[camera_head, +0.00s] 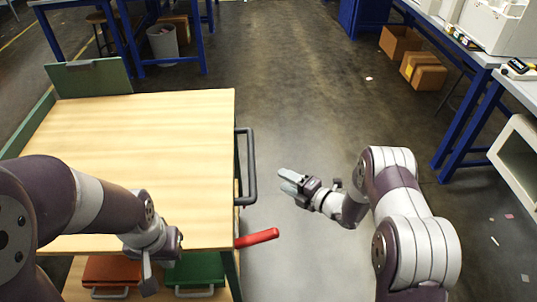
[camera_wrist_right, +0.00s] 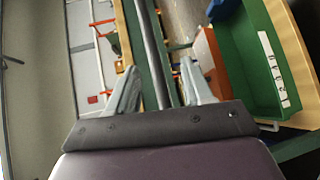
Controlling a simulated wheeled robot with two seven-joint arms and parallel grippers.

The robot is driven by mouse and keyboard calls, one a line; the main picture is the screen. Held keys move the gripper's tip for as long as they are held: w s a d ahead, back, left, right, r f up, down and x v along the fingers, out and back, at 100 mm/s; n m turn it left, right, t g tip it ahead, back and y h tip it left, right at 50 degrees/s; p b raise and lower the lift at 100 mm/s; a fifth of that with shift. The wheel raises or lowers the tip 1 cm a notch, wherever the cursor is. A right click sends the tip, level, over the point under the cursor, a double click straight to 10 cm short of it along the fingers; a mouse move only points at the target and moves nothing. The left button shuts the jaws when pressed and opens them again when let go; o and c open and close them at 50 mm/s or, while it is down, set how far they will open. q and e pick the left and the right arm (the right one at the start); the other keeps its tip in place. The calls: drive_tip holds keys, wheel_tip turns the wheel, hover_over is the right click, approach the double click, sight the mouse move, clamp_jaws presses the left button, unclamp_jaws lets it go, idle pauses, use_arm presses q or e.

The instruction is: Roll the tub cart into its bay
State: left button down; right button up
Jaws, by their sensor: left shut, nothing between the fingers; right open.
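The tub cart with a pale wooden top (camera_head: 150,130) and green frame stands at the left in the head view. A dark bar handle (camera_head: 250,165) runs along its right side, and a red lever (camera_head: 258,238) sticks out below it. My right gripper (camera_head: 282,178) is open just right of the handle, apart from it in the head view. In the right wrist view, a dark bar (camera_wrist_right: 150,45) runs up between the open fingers (camera_wrist_right: 160,85). My left gripper (camera_head: 148,278) is shut and empty, pointing down at the cart's near edge.
A red tub (camera_head: 112,270) and a green tub (camera_head: 198,268) sit low under the cart's top; the green one also shows in the right wrist view (camera_wrist_right: 240,50). Blue-legged benches (camera_head: 465,120) and cardboard boxes (camera_head: 422,70) stand at the right. The middle floor (camera_head: 290,90) is clear.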

drive_tip(key=shift+n+y, duration=0.3)
drive_tip(key=shift+n, duration=0.4)
drive_tip(key=x, duration=0.4)
drive_tip(key=b+x, duration=0.1)
drive_tip(key=x, duration=0.3)
drive_tip(key=r+x, duration=0.1)
drive_tip(key=x, duration=0.3)
drive_tip(key=shift+s+a+r, duration=0.1)
drive_tip(key=shift+s+a, duration=0.05)
drive_tip(key=shift+a, duration=0.2)
clamp_jaws()
